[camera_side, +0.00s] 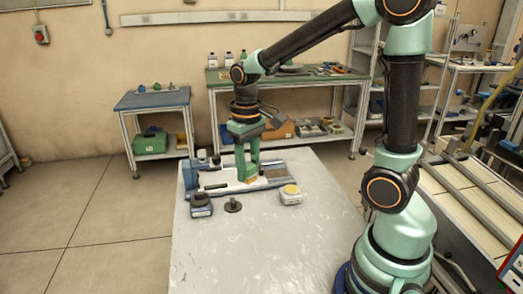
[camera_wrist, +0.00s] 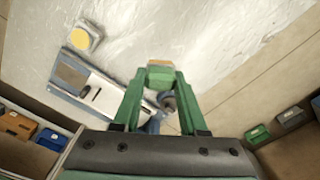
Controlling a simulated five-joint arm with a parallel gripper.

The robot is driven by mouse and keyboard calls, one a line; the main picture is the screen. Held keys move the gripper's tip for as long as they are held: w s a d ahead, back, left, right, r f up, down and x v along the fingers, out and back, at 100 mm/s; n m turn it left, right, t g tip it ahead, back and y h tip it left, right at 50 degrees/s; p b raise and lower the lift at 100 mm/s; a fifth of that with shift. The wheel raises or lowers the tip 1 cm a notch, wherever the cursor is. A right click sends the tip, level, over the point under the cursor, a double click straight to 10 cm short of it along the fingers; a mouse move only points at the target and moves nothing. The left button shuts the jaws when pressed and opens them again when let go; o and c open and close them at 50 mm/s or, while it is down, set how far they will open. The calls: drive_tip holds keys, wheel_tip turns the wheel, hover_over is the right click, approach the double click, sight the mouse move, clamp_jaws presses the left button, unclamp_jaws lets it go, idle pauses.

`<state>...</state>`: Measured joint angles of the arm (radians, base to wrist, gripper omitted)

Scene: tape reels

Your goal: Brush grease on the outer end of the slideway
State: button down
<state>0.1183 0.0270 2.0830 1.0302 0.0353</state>
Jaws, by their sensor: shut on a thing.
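My gripper (camera_wrist: 160,78) is shut on a small green block with a tan end, which looks like the brush (camera_wrist: 159,63). In the side view my gripper (camera_side: 247,178) points down over the slideway unit (camera_side: 215,185), a long blue and pale device on the table. The brush tip cannot be made out there, nor whether it touches the unit. In the wrist view the slideway unit (camera_wrist: 108,98) runs diagonally left of and behind the fingers, partly hidden by them. A white tub with a yellow top (camera_side: 291,195) stands to the right; it also shows in the wrist view (camera_wrist: 84,38).
A dark blue-grey container (camera_side: 201,206) and a black disc with a knob (camera_side: 233,205) stand in front of the unit. The near part of the white table (camera_side: 265,250) is clear. A green-topped bench (camera_side: 290,80) and a small blue-topped table (camera_side: 152,99) stand behind.

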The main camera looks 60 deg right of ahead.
drive_tip(key=a+r+n, duration=0.1)
drive_tip(key=a+n, duration=0.1)
drive_tip(key=a, duration=0.2)
drive_tip(key=m, duration=1)
hover_over(275, 168)
wheel_tip(275, 168, down, 8)
drive_tip(key=shift+w+a+f, duration=0.1)
drive_tip(key=shift+a+f, duration=0.05)
drive_tip(key=shift+f, duration=1.8)
drive_tip(key=shift+w+a+f, duration=0.1)
drive_tip(key=shift+a+f, duration=0.05)
drive_tip(key=shift+f, duration=1.8)
drive_tip(key=shift+s+a+f, duration=0.1)
drive_tip(key=shift+s+a, duration=2.25)
drive_tip(key=shift+s, duration=0.05)
drive_tip(key=shift+s+d, duration=0.2)
drive_tip(key=shift+d, duration=0.1)
drive_tip(key=shift+w+d, duration=0.1)
drive_tip(key=shift+d, duration=0.15)
drive_tip(key=shift+w+d, duration=2.15)
drive_tip(key=shift+w, duration=0.15)
drive_tip(key=shift+s+d, duration=0.25)
drive_tip(key=shift+s, duration=0.15)
drive_tip(key=shift+s+a, duration=2.3)
drive_tip(key=shift+s, duration=0.05)
wheel_tip(275, 168, up, 8)
